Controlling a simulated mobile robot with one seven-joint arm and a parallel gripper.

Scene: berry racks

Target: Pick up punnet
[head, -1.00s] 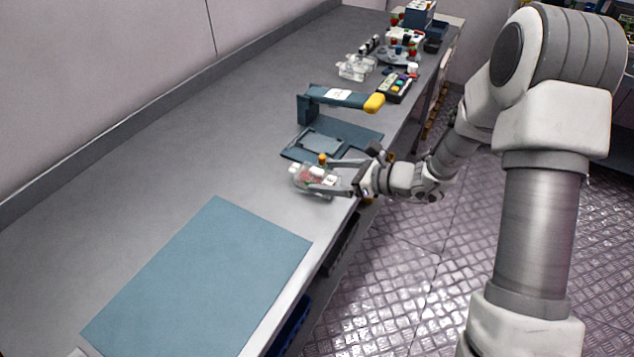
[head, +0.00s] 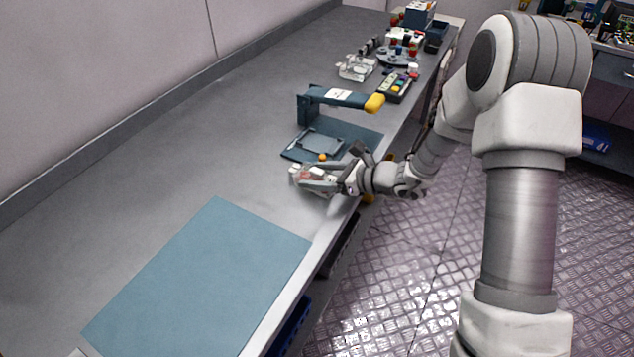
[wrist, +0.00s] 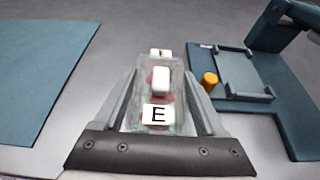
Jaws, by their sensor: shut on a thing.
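A clear punnet (wrist: 151,101) with reddish contents and white labels, one marked "E", stands on the grey bench near its front edge. In the head view the punnet (head: 299,175) is partly hidden by my gripper. My gripper (head: 318,182) reaches in low from the right, its fingers along the punnet's sides. In the wrist view my gripper (wrist: 157,97) has one finger on each side of the punnet and is shut on it. I cannot tell any gap between the punnet and the bench.
A blue press-like device with a yellow-tipped arm (head: 340,97) and flat base (head: 345,131) stands just behind. A small orange cap (wrist: 210,79) is beside the punnet. A blue mat (head: 200,275) lies at front left. Other items crowd the far end.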

